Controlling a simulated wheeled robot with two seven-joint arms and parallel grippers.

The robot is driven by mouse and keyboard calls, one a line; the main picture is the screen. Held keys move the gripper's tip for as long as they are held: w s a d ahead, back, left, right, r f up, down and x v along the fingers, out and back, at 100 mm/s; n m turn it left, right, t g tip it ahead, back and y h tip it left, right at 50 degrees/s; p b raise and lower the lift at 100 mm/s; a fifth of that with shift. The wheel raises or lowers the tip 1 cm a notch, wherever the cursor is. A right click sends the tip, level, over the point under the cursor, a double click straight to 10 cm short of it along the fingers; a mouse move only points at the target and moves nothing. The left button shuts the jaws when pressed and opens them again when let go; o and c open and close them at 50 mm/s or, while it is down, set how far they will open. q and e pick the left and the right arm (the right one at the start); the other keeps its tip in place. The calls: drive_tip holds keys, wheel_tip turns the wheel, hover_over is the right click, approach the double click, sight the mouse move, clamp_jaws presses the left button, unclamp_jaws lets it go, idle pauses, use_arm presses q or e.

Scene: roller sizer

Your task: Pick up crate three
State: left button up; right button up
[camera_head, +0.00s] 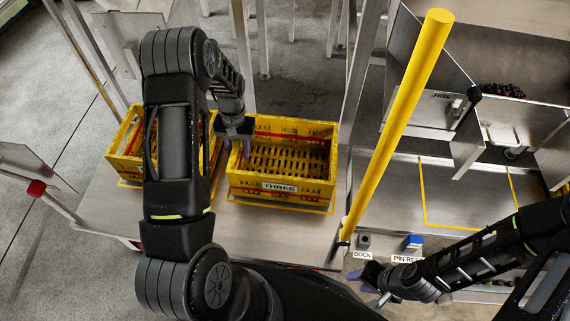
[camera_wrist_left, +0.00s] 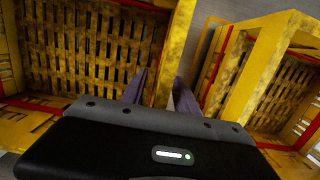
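Crate three (camera_head: 284,197) is a yellow slatted crate with a white label reading THREE. It stands on a grey bench and looks empty. My left gripper (camera_head: 239,147) is at its left end wall. In the left wrist view, the fingers of my left gripper (camera_wrist_left: 160,88) are apart, with a yellow crate wall (camera_wrist_left: 176,45) between them. A gap shows between the left finger and the wall. The wall appears to be crate three's. My right gripper (camera_head: 368,287) is open and empty near the DOCK label, away from the crate.
A second yellow crate (camera_head: 126,157) stands just left of crate three, partly hidden by my left arm; it also shows in the left wrist view (camera_wrist_left: 240,75). A yellow post (camera_head: 398,125) rises right of crate three. Metal bins (camera_head: 440,112) stand further right.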

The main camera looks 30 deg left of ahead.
idle(0.4)
use_arm(q)
clamp_jaws()
idle(1.3)
